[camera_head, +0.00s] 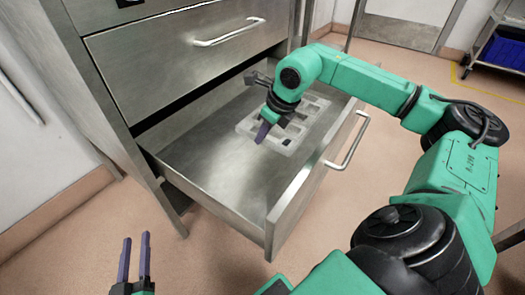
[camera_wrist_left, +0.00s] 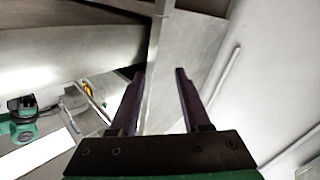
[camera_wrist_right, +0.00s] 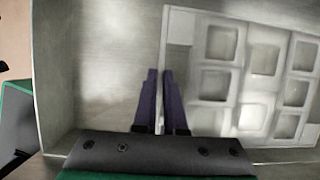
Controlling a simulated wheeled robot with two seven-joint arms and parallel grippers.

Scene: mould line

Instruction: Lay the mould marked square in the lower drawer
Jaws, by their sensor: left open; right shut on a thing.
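The mould (camera_head: 245,127) is a pale, translucent tray with several squarish cavities, lying in or just above the open lower drawer (camera_head: 205,160). I cannot make out its mark. My right gripper (camera_head: 263,132) reaches down into the drawer and is shut on the mould's edge. In the right wrist view, the mould (camera_wrist_right: 180,28) extends right from between the close fingers (camera_wrist_right: 160,100). It looks flat, but I cannot tell if it rests on the drawer floor. My left gripper (camera_head: 134,258) is open and empty, low in front of the cabinet; its fingers (camera_wrist_left: 160,95) are apart.
The lower drawer is pulled out, with its handle (camera_head: 350,142) on the front panel. The drawer above (camera_head: 190,55) is shut. The drawer floor left of the mould is bare. A trolley with a blue bin (camera_head: 503,50) stands far right. Open floor lies before the cabinet.

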